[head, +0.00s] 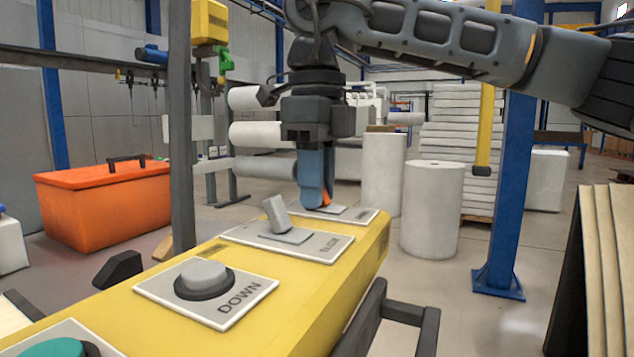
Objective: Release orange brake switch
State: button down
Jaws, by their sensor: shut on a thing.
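The orange brake switch (328,197) is on the far end of the yellow control box (330,290), on a pale plate (355,214). Only a small orange part shows at the right side of my fingertips; the rest is hidden behind them. My gripper (314,196) points straight down with its blue-grey fingers shut on the orange brake switch. The fingertips are just above the plate.
Nearer on the box are a grey tilted lever switch (276,214), a grey round button (204,278) marked DOWN and a green button (55,348). A grey post (181,130) stands left of the box. An orange toolbox (105,203) is further left.

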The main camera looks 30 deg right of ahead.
aim_at(327, 199)
jog(key=shift+f+b, duration=0.1)
jog(key=shift+b, duration=0.2)
jog(key=shift+s+d+f+t+y+b, duration=0.2)
jog(key=shift+t+y+b, duration=0.5)
jog(key=shift+b, duration=0.5)
jog(key=t+y+b, duration=0.1)
jog(key=b, duration=0.1)
jog(key=s+t+b, duration=0.1)
jog(key=t+b, duration=0.1)
jog(key=b, duration=0.1)
jog(key=shift+d+f+y+b, duration=0.1)
jog(key=shift+d+y+b, duration=0.2)
jog(key=shift+d+y, duration=0.1)
jog(key=t+b, duration=0.1)
jog(key=b, duration=0.1)
jog(key=t+y+b, duration=0.1)
jog(key=b, duration=0.2)
jog(key=shift+s+d+y, duration=0.2)
jog(key=shift+s+y, duration=0.1)
jog(key=shift+s, duration=0.1)
jog(key=shift+s+d+t+y+b, duration=0.15)
jog(key=shift+t+y+b, duration=0.35)
jog(key=shift+b, duration=0.6)
jog(key=shift+t, duration=0.3)
